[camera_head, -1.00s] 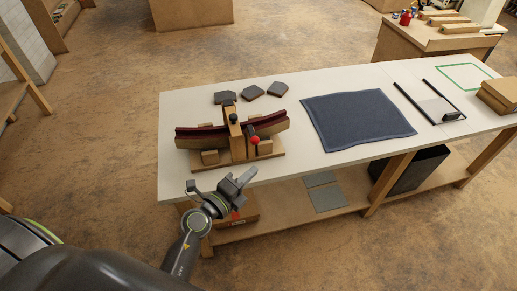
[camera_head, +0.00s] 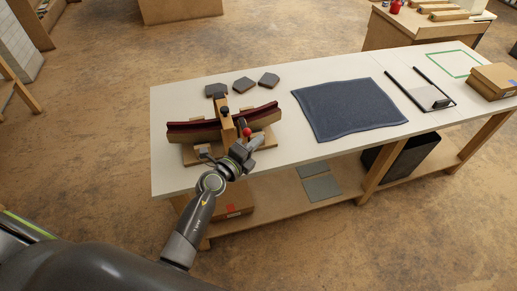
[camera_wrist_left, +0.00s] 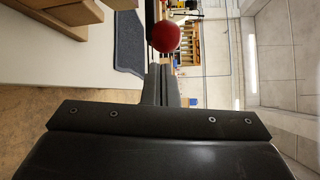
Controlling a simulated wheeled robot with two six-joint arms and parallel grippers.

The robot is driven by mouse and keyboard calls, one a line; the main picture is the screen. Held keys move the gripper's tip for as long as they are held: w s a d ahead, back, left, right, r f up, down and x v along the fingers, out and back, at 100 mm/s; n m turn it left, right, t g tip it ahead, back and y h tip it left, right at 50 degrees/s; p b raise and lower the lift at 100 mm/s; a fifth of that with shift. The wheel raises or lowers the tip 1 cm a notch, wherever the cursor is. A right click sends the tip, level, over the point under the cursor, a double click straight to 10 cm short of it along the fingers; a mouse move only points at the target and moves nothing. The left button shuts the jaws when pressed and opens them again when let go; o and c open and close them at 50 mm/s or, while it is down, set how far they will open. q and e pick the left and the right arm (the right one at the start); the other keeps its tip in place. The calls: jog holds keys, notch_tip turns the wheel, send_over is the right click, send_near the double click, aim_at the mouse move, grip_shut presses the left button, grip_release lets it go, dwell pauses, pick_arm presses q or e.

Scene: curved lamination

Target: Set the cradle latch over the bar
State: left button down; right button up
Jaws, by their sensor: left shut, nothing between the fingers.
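The wooden cradle (camera_head: 188,158) stands near the left end of the white table, with a dark red curved strip (camera_head: 190,127) lying across it. An upright wooden bar (camera_head: 228,132) with a black knob (camera_head: 225,111) crosses the middle of the strip. A red ball (camera_head: 247,131), seemingly the latch's handle, is just right of the bar; it also shows in the left wrist view (camera_wrist_left: 166,37) on a dark rod. My left gripper (camera_head: 258,143) is shut and empty, its fingertips close to the ball. I cannot tell whether they touch. The latch's lower part is hidden behind the gripper. My right gripper is not in view.
Several dark grey pads (camera_head: 244,84) lie behind the cradle. A shelf (camera_head: 280,195) runs below the tabletop.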

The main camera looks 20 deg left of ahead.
pick_arm(q)
jog(key=shift+a+r, duration=0.2)
jog(key=shift+a, duration=0.55)
jog(key=shift+s, duration=0.1)
jog(key=shift+s+a+m+h+b, duration=0.1)
jog(key=shift+a+m+h+b, duration=0.2)
jog(key=shift+h+b, duration=0.1)
